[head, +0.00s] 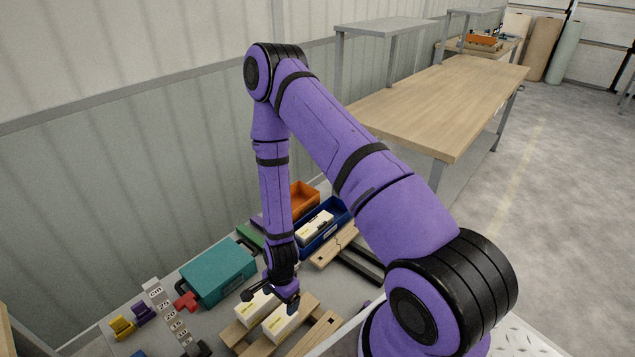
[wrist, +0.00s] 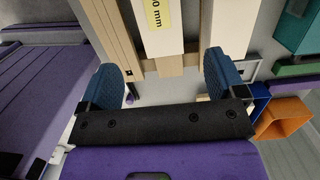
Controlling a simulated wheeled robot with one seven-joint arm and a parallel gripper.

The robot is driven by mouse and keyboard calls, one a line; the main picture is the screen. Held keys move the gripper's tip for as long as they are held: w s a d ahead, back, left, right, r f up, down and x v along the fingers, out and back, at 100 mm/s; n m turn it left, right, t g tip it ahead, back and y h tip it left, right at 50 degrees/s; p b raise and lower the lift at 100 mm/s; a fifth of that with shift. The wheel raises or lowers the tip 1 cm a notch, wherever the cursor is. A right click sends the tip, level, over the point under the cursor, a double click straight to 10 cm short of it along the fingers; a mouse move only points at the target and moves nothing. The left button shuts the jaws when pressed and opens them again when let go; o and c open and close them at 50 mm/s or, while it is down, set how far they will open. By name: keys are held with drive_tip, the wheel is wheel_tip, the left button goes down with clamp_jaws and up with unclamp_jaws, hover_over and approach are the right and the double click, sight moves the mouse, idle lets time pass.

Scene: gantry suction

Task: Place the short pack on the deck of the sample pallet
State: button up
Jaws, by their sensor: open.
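Two white packs with yellow labels lie side by side on a wooden pallet (head: 240,334) at the front: a left pack (head: 257,304) and a right pack (head: 281,321). A third white pack (head: 315,225) lies in a blue bin (head: 334,213). I cannot tell which is the short one or which pallet is the sample pallet. My gripper (head: 273,297) is open and empty, pointing down over the front pallet and partly covering the left pack. In the wrist view, a pack (wrist: 159,40) whose label ends in "0 mm" lies ahead, between the spread fingers (wrist: 162,62); another white pack (wrist: 235,22) is to its right.
A second wooden pallet (head: 333,250) lies by the blue bin. An orange bin (head: 304,194) stands behind it. A teal case (head: 217,272) stands left of the packs, with small red, yellow and purple parts further left. A wooden workbench (head: 440,100) stands behind.

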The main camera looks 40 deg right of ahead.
drive_tip(key=w+d+r+n+t, duration=0.1)
drive_tip(key=w+r+n, duration=0.25)
drive_tip(key=r, duration=0.85)
drive_tip(key=w+d+r+n+t, duration=0.15)
drive_tip(key=w+r, duration=0.25)
drive_tip(key=r, duration=0.8)
drive_tip(key=s+d+r+n, duration=0.1)
drive_tip(key=s+r+n, duration=0.1)
drive_tip(key=r, duration=0.7)
drive_tip(key=s+r+n, duration=0.2)
drive_tip(key=r+n, duration=0.1)
drive_tip(key=r, duration=0.6)
drive_tip(key=s+d+r+n+t, duration=0.1)
drive_tip(key=s+r+n, duration=0.2)
drive_tip(key=s+r, duration=0.5)
drive_tip(key=s+d+r+n+t+h, duration=0.1)
drive_tip(key=s+r+n+t, duration=0.1)
drive_tip(key=s+r, duration=0.7)
drive_tip(key=shift+s+d+n, duration=0.15)
drive_tip(key=shift+s+n, duration=0.25)
drive_tip(key=shift+s, duration=0.85)
